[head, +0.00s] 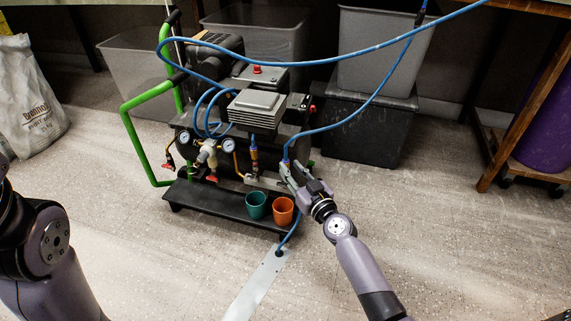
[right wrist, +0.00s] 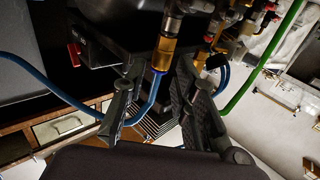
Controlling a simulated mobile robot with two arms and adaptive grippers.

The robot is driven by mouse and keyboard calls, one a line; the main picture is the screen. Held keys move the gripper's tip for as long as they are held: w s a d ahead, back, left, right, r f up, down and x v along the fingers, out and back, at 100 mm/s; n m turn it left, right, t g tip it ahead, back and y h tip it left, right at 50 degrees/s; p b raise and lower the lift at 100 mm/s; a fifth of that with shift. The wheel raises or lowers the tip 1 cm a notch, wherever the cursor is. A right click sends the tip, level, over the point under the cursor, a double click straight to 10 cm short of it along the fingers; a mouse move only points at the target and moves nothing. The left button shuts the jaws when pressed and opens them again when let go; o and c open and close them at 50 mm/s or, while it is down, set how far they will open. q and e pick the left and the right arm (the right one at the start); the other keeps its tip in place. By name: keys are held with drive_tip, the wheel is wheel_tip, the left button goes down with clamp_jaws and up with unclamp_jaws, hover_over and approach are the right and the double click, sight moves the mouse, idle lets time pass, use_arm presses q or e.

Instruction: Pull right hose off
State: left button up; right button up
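The right blue hose (head: 318,131) comes down from the upper right to a fitting at the right end of the compressor (head: 258,110). In the right wrist view the hose (right wrist: 151,108) runs up into a brass-coloured coupling (right wrist: 163,54) and is attached there. My right gripper (head: 288,170) is at the hose end; in the right wrist view its fingers (right wrist: 155,98) are apart, with the hose between them, closer to the left finger. Whether a finger touches the hose is unclear. My left arm shows at the lower left, but its gripper is out of view.
A green cup (head: 256,206) and an orange cup (head: 283,211) stand on the compressor's black base (head: 215,203), just left of my right gripper. A green handle frame (head: 139,140) is at left. Grey bins (head: 384,50) stand behind. Floor in front is mostly clear.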

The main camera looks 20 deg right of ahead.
sight(287, 164)
drive_tip(key=shift+w+a+b, duration=0.2)
drive_tip(key=shift+w, duration=0.85)
drive_tip(key=shift+w+a+b, duration=0.15)
drive_tip(key=shift+w+a, duration=0.05)
drive_tip(key=shift+w, duration=0.8)
clamp_jaws()
